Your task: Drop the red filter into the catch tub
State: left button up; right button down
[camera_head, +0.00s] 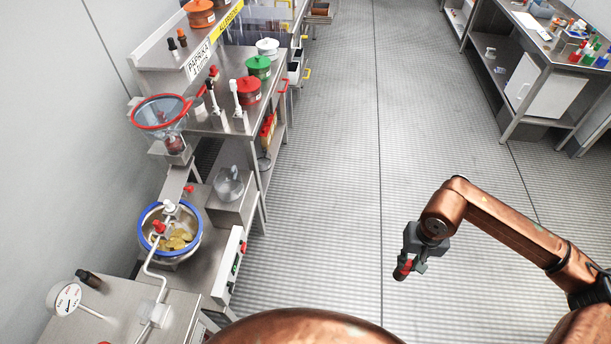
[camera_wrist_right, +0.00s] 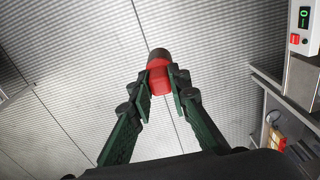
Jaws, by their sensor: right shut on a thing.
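The red filter (camera_head: 402,270), a small red piece with a dark end, is in my right gripper (camera_head: 411,264), over the open floor at the lower right. In the right wrist view the filter (camera_wrist_right: 160,76) sits between the two fingertips of the right gripper (camera_wrist_right: 161,92), which are closed on its sides. No tub is marked as the catch tub. A grey rounded container (camera_head: 229,184) stands on the lower bench, and a blue-rimmed bowl (camera_head: 199,225) with yellow pieces is left of it; I cannot tell which is the catch tub. My left gripper is not in view.
A steel bench (camera_head: 222,122) runs along the left wall with red, green and white lidded pots. A red-rimmed funnel (camera_head: 160,127) stands above the blue-rimmed bowl. A control panel (camera_head: 229,268) fronts the lower bench. The floor between it and my right gripper is clear.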

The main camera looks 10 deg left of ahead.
aim_at(234, 196)
jog(key=z, duration=0.25)
jog(key=i, duration=1.85)
jog(key=u, duration=3.15)
